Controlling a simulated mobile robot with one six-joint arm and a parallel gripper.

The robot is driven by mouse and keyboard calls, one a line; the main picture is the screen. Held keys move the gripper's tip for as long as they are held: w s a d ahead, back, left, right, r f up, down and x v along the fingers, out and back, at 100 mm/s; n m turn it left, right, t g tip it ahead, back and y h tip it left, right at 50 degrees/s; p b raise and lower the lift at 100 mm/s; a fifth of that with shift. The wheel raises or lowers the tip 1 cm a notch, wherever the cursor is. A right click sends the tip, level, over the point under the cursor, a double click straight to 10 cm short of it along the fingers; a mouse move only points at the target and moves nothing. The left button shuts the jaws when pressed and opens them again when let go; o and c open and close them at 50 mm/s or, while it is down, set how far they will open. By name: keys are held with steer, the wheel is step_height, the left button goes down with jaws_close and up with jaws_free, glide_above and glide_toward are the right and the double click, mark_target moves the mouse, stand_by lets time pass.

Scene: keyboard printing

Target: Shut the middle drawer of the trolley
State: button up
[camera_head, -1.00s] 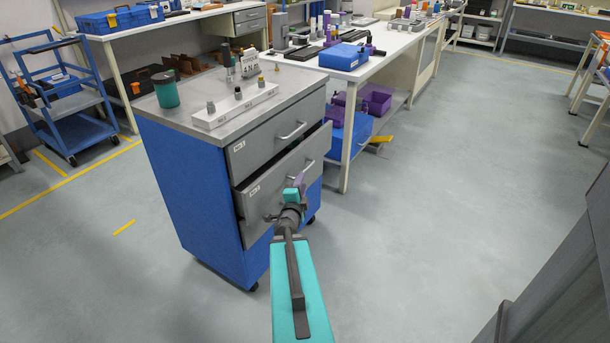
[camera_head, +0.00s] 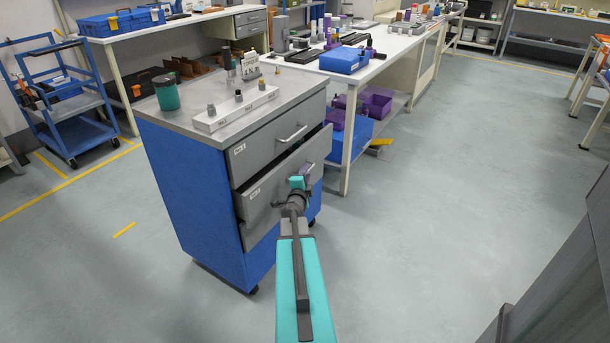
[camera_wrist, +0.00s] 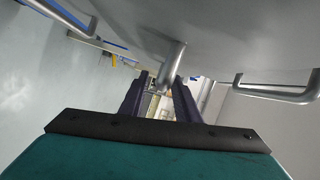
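The trolley (camera_head: 190,195) has a blue body and grey drawers. Its top drawer (camera_head: 275,145) looks shut. Its middle drawer (camera_head: 262,195) stands partly pulled out, with a dark gap along its upper edge. My gripper (camera_head: 299,181) is at the front of the middle drawer, by its handle, which it partly hides. In the wrist view, two dark fingers (camera_wrist: 160,90) stand apart with a gap between them. A metal handle (camera_wrist: 172,66) reaches down close to the fingertips; whether they touch it is unclear.
The bottom drawer (camera_head: 258,236) shows partly below. A green cup (camera_head: 167,94) and a white block with small pieces (camera_head: 235,110) stand on the trolley top. A white workbench (camera_head: 385,50) is behind right.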

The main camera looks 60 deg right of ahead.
steer(key=shift+w+d, duration=0.2)
steer(key=shift+d, duration=0.4)
jaws_close()
